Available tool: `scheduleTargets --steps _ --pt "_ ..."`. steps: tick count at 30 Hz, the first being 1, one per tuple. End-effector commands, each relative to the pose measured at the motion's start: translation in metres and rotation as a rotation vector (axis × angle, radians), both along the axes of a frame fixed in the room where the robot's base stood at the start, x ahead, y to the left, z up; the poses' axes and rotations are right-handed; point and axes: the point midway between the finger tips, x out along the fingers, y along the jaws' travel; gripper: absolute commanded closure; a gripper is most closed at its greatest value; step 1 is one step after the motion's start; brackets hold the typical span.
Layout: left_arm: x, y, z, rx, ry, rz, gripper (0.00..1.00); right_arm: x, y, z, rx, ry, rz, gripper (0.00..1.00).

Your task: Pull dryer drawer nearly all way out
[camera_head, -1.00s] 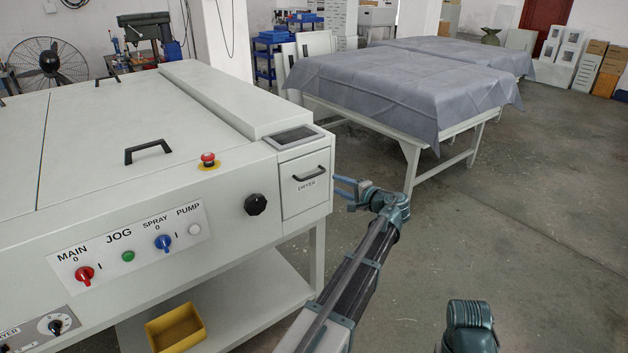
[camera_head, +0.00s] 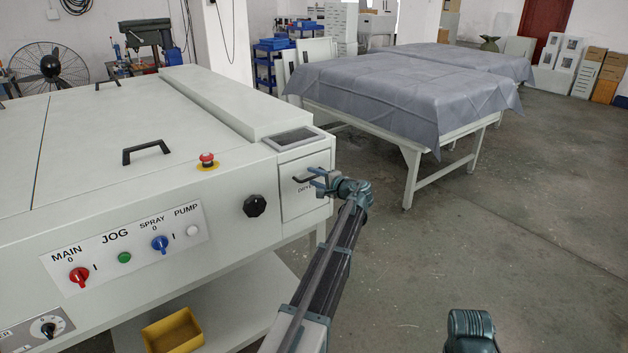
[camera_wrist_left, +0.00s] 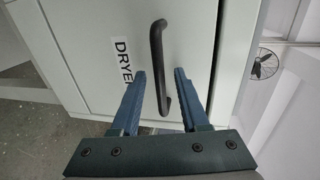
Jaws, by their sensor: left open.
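The dryer drawer (camera_head: 305,200) is at the right end of the machine's front, with a dark bar handle (camera_head: 300,180) and a DRYER label partly hidden by my gripper. Its front looks flush with the machine. My left gripper (camera_head: 318,178) is at the handle. In the left wrist view the open fingers (camera_wrist_left: 160,90) lie on either side of the lower end of the black handle (camera_wrist_left: 157,60), with gaps to it. The drawer front (camera_wrist_left: 95,25) shows behind them. My right gripper does not show; only a part of my right arm is at the bottom of the head view.
The machine (camera_head: 100,150) fills the left side, with knobs and a red stop button (camera_head: 207,160) on it. A yellow bin (camera_head: 173,332) sits on its lower shelf. A cloth-covered table (camera_head: 400,90) stands behind right. The floor at right is clear.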

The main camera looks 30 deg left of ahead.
Motion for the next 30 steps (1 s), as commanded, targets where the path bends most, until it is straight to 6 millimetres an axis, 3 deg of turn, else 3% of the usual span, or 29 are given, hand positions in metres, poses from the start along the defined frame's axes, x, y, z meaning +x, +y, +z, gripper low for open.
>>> scheduleTargets --steps 11,18,19,30 --pt "0.0013 0.0042 -0.0007 0.0 0.0 0.0 0.55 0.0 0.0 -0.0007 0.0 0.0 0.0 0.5" --pt "0.0014 0.0039 -0.0008 0.0 -0.001 0.0 0.98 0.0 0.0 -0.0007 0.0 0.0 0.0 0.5" --pt "0.0014 0.0039 -0.0008 0.0 -0.001 0.0 1.0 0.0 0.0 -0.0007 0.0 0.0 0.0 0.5" --pt "0.0013 0.0037 -0.0009 -0.001 -0.001 0.0 1.0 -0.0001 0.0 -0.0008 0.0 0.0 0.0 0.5"
